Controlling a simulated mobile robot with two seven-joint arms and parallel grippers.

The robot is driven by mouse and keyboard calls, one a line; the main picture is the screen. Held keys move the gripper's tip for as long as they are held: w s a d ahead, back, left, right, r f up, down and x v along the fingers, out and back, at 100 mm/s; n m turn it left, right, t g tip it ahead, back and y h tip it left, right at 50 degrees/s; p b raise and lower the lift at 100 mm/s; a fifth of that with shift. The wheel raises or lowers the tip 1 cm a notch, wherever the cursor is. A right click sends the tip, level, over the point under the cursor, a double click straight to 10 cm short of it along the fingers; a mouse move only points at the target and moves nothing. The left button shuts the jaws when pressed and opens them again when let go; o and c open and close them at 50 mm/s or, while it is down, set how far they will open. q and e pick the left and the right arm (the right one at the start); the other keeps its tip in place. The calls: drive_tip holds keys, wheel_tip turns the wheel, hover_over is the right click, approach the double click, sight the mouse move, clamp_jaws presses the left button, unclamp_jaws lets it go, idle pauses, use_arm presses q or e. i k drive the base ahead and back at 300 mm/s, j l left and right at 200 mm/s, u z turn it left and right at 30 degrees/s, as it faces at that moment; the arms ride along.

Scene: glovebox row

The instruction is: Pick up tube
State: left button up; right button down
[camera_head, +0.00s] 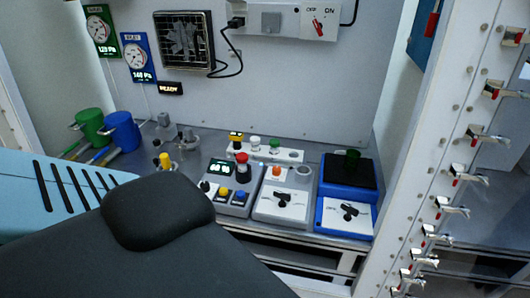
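Several small capped, tube-like pieces stand at a white rack (289,155) at the back of the bench: one with a yellow cap (236,138), one with a white cap (255,142) and one with a green cap (274,145). A dark green piece (352,158) stands on the black top of a blue device (343,219); I cannot tell if it is a tube. Neither of my grippers shows. A large dark shape and a light blue slotted body cover the lower left and hide part of the bench.
A grey control box (231,206) with a red button and a white-topped device (281,207) stand mid-bench. Green (92,127) and blue (122,131) cylinders stand at the left. A white frame post with metal clamps (452,207) bounds the right. Gauges and a fan line the back wall.

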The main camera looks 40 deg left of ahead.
sight(242, 158)
drive_tip(key=i+l, duration=0.15)
drive_tip(key=l, duration=0.15)
drive_tip(key=i+l, duration=0.15)
drive_tip(key=l, duration=0.15)
drive_tip(key=u, duration=1.1)
